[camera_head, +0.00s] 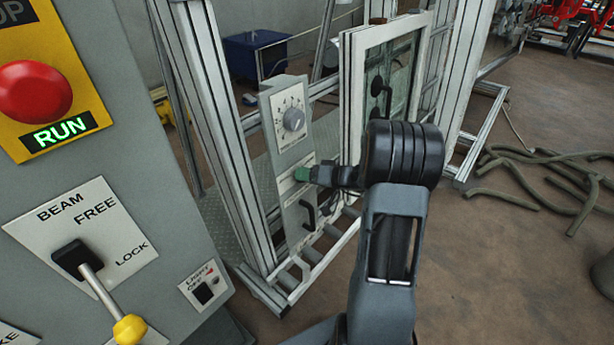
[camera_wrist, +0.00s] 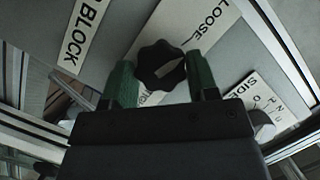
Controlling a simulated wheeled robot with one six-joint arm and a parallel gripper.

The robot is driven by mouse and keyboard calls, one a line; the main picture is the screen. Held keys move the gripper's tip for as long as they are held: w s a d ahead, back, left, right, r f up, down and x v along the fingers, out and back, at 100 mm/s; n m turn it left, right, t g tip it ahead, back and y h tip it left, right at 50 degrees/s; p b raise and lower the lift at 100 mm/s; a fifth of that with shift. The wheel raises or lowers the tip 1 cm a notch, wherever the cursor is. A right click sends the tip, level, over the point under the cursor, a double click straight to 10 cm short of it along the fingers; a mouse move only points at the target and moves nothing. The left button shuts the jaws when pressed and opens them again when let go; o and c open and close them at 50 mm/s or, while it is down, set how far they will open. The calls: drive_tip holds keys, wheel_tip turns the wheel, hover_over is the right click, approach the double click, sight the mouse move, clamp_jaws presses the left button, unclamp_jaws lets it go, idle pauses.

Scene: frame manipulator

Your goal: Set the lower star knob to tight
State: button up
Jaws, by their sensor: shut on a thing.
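The star knob (camera_wrist: 160,66) is black and lobed, with a pale pointer strip on its face that slants up to the right. It sits on a pale label plate (camera_wrist: 212,22) that reads LOOSE at upper right. Other lettering on the plate, at lower left, is mostly hidden by the knob and my gripper. My gripper (camera_wrist: 159,72) has green fingers, one on each side of the knob, shut on it. In the head view my gripper (camera_head: 301,174) reaches the narrow grey panel (camera_head: 283,155) from the right, and the knob is hidden there.
A framed door (camera_head: 352,100) stands right of the panel. A control cabinet (camera_head: 90,155) fills the left. Green hoses (camera_head: 540,180) lie on the floor at right.

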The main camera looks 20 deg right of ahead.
drive_tip(key=shift+f, duration=0.1)
drive_tip(key=shift+s+a+f+m+t+h+p, duration=0.1)
drive_tip(key=shift+m+t+h+p, duration=0.9)
drive_tip(key=shift+m, duration=4.65)
drive_tip(key=shift+a+m+t+h+p, duration=0.3)
drive_tip(key=shift+m+t, duration=1.35)
drive_tip(key=shift+m, duration=4.05)
drive_tip(key=shift+s+d+f+m+t+h+p, duration=0.1)
drive_tip(key=shift+m+t+h+p, duration=0.9)
drive_tip(key=shift+m, duration=4.65)
drive_tip(key=shift+t+y, duration=0.25)
drive_tip(key=shift+y, duration=0.05)
drive_tip(key=o, duration=0.9)
